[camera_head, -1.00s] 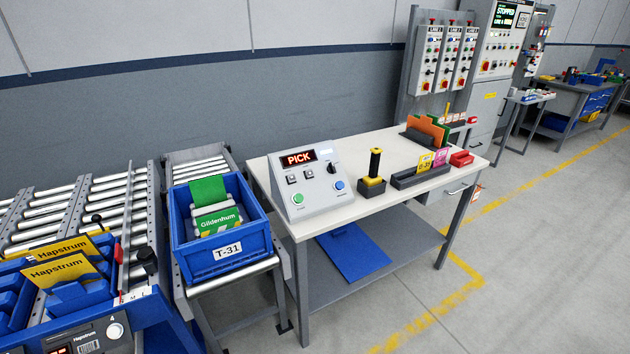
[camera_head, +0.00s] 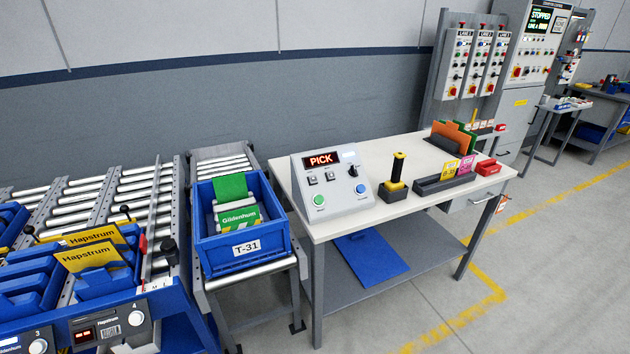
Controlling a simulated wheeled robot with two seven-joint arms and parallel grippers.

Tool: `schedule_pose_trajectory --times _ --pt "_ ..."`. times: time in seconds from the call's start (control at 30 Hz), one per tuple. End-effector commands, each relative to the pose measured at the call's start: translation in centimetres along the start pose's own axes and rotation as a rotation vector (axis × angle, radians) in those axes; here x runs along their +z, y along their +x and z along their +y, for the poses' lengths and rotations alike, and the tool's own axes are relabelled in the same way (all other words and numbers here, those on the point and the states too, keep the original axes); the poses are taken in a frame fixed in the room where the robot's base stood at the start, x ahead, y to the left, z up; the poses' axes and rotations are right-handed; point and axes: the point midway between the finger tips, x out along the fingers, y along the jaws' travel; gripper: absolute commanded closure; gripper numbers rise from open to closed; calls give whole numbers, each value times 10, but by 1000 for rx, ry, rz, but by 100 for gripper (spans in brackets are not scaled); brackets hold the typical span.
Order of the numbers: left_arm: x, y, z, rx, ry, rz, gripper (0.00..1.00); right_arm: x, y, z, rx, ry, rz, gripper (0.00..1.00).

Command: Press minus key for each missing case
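A grey control box (camera_head: 332,187) on the white table shows PICK in red. Below its display are two small keys (camera_head: 321,178), a dark knob, a green button and a blue button; the key marks are too small to read. A pick module (camera_head: 112,328) marked 4 and Hapstrum, with a red display and a round light button, is at the lower left. Part of a module (camera_head: 28,342) marked 3 shows beside it. The blue tote T-31 (camera_head: 240,247) holds green Gildenhum cases (camera_head: 238,217). Neither of my grippers is in view.
Blue bins with yellow Hapstrum cards (camera_head: 88,254) stand at the left before roller conveyors (camera_head: 130,184). The table (camera_head: 400,222) also carries a black-and-yellow stamp-like tool (camera_head: 394,180) and a card holder (camera_head: 446,182). Floor at the lower right is clear.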

Motion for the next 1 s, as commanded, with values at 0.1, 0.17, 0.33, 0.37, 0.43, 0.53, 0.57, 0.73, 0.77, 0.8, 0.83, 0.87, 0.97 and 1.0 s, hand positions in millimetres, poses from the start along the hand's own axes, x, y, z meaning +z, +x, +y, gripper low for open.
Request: schedule_pose_trajectory --times 0.1,0.17,0.33,0.37,0.43,0.53,0.57,0.73,0.77,0.8,0.83,0.87,0.97,1.0 --pt "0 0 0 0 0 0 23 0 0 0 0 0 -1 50" --pt "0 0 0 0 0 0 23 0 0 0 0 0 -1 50" --pt "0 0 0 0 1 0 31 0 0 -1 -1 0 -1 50" --pt "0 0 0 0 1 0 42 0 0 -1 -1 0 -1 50" --pt "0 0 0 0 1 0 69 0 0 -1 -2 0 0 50" --pt "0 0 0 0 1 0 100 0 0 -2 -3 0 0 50" --pt "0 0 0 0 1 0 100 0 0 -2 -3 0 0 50" --pt "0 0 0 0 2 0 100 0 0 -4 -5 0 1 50" --pt "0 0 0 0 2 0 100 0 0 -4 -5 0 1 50" --pt "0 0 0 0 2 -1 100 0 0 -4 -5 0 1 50" --pt "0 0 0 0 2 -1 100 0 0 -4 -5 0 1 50" --pt "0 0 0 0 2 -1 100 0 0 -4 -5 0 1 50" --pt "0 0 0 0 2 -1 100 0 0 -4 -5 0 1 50" --pt "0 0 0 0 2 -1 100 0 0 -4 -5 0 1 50"
